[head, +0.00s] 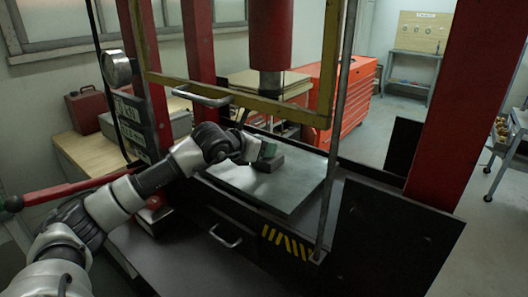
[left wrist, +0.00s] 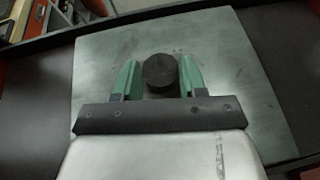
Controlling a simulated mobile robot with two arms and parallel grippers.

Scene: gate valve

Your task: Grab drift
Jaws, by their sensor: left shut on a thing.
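The drift (left wrist: 160,72) is a dark round piece, seen end-on in the left wrist view between two green fingers. My left gripper (head: 265,150) reaches in over the grey metal plate (head: 300,185) of the press. It is shut on the drift, with one finger on either side, as the left wrist view (left wrist: 160,80) shows. In the head view the drift is hard to tell apart from the fingers. The drift is over the plate; whether it touches the plate cannot be told. My right gripper is not in view.
The red press ram (head: 270,40) hangs just above my left gripper. A yellow frame (head: 240,100) and red posts (head: 455,110) surround the plate. A red lever (head: 65,190) sticks out at left. An orange tool cabinet (head: 345,95) stands behind.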

